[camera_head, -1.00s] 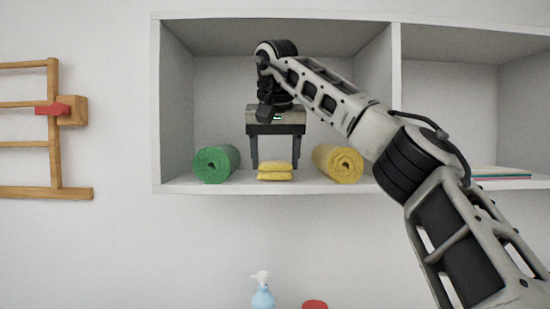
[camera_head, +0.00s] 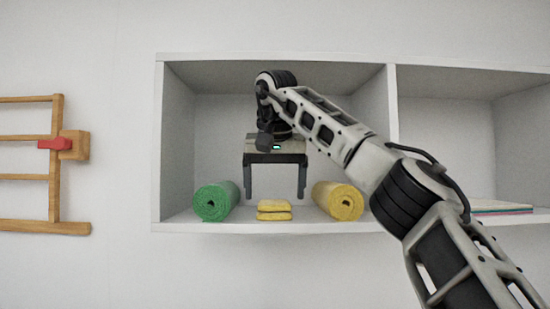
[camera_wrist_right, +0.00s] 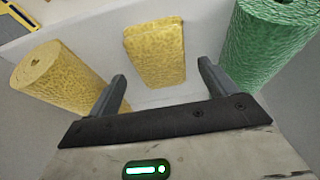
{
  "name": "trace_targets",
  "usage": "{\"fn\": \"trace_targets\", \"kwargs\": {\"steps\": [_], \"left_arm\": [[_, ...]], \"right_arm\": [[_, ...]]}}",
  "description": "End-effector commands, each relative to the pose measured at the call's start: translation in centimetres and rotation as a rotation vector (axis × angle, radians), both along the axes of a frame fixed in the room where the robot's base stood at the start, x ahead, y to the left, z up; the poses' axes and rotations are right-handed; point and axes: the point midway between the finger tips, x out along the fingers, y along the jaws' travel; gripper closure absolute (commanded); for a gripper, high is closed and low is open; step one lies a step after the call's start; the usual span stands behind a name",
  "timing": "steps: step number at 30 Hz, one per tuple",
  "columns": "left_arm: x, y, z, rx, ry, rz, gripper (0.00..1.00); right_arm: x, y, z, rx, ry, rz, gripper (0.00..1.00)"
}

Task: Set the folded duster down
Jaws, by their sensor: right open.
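The folded duster (camera_head: 273,210), a small yellow folded cloth, lies flat on the floor of the left shelf compartment, between a green roll (camera_head: 214,201) and a yellow roll (camera_head: 339,201). My right gripper (camera_head: 275,197) is open and empty in front of the shelf back, its two fingers pointing down just above the duster. In the right wrist view the duster (camera_wrist_right: 155,52) shows beyond and between the open fingertips (camera_wrist_right: 161,74), apart from them. My left gripper is not in view.
A shelf divider (camera_head: 376,105) stands to the right. Flat stacked sheets (camera_head: 502,207) lie in the right compartment. A wooden rack (camera_head: 55,165) is on the left wall.

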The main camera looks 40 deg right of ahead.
Motion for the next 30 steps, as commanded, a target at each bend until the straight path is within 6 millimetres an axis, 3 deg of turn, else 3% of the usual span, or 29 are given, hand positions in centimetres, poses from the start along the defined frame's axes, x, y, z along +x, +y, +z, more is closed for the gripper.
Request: {"fn": "trace_targets", "kwargs": {"steps": [6, 11, 30], "left_arm": [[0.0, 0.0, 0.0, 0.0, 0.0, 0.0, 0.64], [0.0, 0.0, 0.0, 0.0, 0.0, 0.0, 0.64], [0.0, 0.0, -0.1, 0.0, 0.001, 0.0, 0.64]], "right_arm": [[-1.6, 1.4, 5.1, -0.003, -0.007, -0.002, 0.15], [-2.4, 2.1, 7.5, -0.004, -0.005, -0.003, 0.15], [-3.0, 2.6, 9.3, -0.003, -0.005, 0.004, 0.15]]}}
